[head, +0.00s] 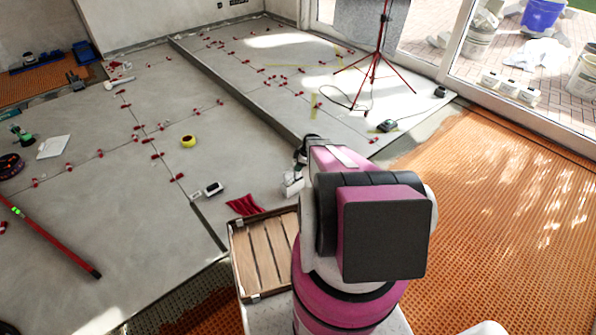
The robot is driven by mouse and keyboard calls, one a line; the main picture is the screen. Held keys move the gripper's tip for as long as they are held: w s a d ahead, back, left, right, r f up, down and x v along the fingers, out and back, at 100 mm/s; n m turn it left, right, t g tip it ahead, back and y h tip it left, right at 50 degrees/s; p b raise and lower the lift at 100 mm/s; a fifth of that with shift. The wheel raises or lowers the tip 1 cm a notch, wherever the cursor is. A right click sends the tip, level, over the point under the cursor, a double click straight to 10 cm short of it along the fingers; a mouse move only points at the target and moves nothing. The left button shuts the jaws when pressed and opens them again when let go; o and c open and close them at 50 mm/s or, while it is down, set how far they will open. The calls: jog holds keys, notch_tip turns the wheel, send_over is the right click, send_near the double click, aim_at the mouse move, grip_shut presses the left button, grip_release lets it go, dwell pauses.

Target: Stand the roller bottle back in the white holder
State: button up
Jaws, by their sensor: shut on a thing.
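My gripper (301,158) shows only as a small dark and grey shape just left of my arm, over the grey tiled floor. My arm hides most of it. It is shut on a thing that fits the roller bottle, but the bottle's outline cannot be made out. A small white object (292,186) sits right below my gripper; it may be the white holder, but it is too small and partly covered to be sure. Whether bottle and holder touch cannot be told.
A slatted wooden tray (262,291) lies in front, with a red cloth (243,205) behind it. A red tripod (376,65) stands behind. Orange matting (510,200) covers the right.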

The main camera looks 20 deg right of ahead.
jog(key=shift+f, duration=2.15)
jog(key=o, duration=0.9)
jog(key=a+v, duration=0.1)
jog(key=v, duration=1.1)
jog(key=s+a+r+m+h, duration=0.1)
jog(key=s+a+r+m, duration=0.4)
jog(key=s+r, duration=0.3)
jog(key=s+a+r+m+g+h, duration=0.1)
jog(key=s+a+r+m+h, duration=0.1)
jog(key=s+a+r+m, duration=0.2)
jog(key=s+a+r+m+h, duration=0.1)
jog(key=s+a+r+m, duration=0.4)
jog(key=s+a+r, duration=0.4)
jog(key=s+r, duration=0.3)
jog(key=r, duration=0.4)
jog(key=shift+a+m, duration=0.3)
jog(key=shift+r, duration=0.1)
